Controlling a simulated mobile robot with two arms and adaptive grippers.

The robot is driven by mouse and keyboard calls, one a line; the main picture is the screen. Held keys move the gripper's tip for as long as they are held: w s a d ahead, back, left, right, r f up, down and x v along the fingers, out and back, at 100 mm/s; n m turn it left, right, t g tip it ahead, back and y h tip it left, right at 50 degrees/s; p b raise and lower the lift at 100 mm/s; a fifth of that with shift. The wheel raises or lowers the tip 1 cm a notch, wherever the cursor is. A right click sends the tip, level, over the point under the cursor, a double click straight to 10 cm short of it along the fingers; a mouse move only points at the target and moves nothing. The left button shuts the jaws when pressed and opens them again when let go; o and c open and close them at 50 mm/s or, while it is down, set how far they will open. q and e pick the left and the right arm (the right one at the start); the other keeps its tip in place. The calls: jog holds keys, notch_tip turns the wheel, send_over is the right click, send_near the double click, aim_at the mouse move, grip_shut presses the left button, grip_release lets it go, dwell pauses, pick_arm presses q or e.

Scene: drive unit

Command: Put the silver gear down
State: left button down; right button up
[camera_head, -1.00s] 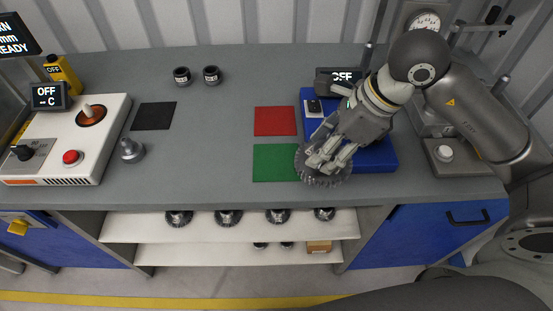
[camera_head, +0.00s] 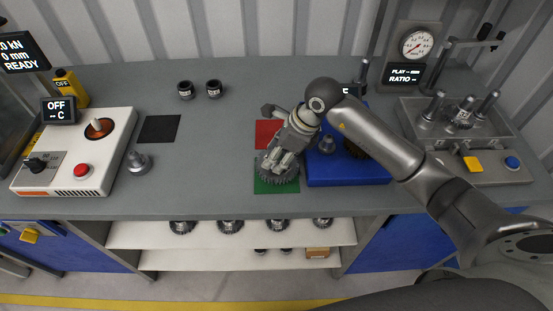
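The silver gear (camera_head: 279,177) is over the green square (camera_head: 262,188) on the grey bench. My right gripper (camera_head: 279,166) is above the gear with its fingers pointing down at it. The fingers appear closed on the gear's upper part, though the exact contact is partly hidden by the hand. I cannot tell whether the gear rests on the green square or hangs just above it. My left gripper is not in view.
A red square (camera_head: 266,131) lies behind the gripper. A blue fixture (camera_head: 340,173) stands just right of the gear. A measuring device (camera_head: 470,135) is at the far right. A white control box (camera_head: 75,150) and black square (camera_head: 159,129) are left.

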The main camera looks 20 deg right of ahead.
aim_at(276, 163)
jog(key=shift+w+a+f+p, duration=0.1)
jog(key=shift+a+f+p, duration=0.05)
jog(key=shift+f+p, duration=0.2)
notch_tip(276, 163, down, 2)
jog(key=shift+p, duration=0.55)
jog(key=shift+f, duration=0.25)
jog(key=shift+f, duration=0.2)
jog(key=o, duration=1.4)
